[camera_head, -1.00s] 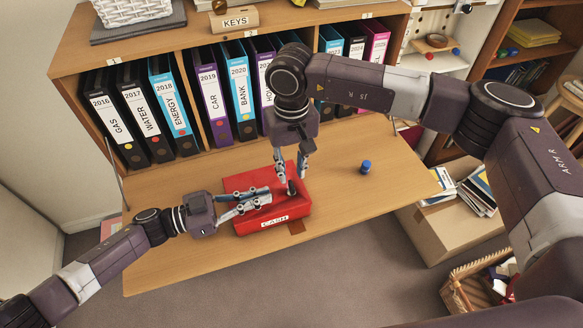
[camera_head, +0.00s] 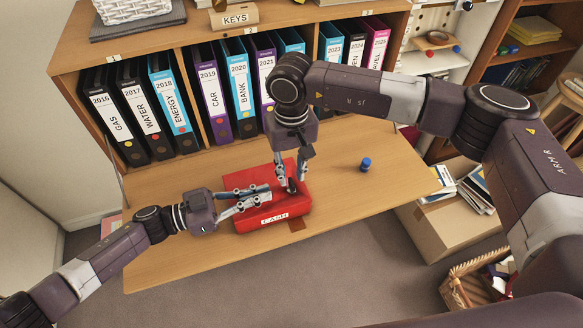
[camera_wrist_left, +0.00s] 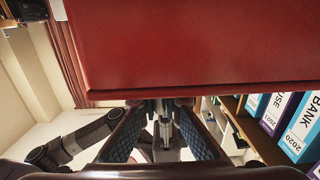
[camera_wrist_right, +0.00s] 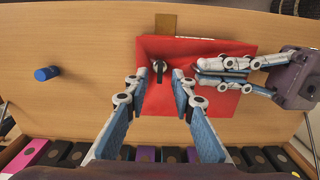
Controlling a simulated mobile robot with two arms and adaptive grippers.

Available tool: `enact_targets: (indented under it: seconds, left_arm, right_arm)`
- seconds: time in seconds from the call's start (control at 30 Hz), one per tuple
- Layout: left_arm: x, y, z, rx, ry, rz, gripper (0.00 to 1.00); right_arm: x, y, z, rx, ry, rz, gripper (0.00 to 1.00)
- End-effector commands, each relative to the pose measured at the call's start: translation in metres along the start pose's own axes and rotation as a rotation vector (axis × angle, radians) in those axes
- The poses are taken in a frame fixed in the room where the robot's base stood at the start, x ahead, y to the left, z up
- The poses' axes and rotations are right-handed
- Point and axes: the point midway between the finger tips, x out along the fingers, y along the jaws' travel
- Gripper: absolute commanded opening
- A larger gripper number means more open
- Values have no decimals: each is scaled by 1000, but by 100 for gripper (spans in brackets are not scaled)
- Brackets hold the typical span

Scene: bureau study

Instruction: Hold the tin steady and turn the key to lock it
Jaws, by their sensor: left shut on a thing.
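The red cash tin (camera_head: 292,207), labelled CASH on its front, lies on the wooden desk surface; its top shows in the right wrist view (camera_wrist_right: 205,52). A dark key (camera_wrist_right: 158,70) stands up from the tin's top. My left gripper (camera_head: 268,194) reaches in from the left and is shut on the tin, but the exact contact is unclear; red fills the upper left wrist view (camera_wrist_left: 200,45). My right gripper (camera_wrist_right: 160,76) points down over the tin. Its fingers are apart, one on each side of the key, with gaps visible between.
Binders (camera_head: 170,100) line the shelf behind. A KEYS block (camera_head: 235,19) sits on top of the shelf. The desk's right part is otherwise clear.

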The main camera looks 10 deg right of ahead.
Motion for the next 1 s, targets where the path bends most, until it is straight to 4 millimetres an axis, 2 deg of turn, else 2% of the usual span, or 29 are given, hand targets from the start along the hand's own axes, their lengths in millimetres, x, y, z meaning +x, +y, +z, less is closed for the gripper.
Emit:
enact_targets:
  seconds: [0.53,0.83,1.0]
  left_arm:
    - [0,-1,0,0,-1,-1,0]
    - [0,-1,0,0,-1,-1,0]
    - [0,-1,0,0,-1,-1,0]
  right_arm:
    - [22,0,0,1,-1,0,23]
    - [24,0,0,0,0,0,23]
    - [24,0,0,0,0,0,6]
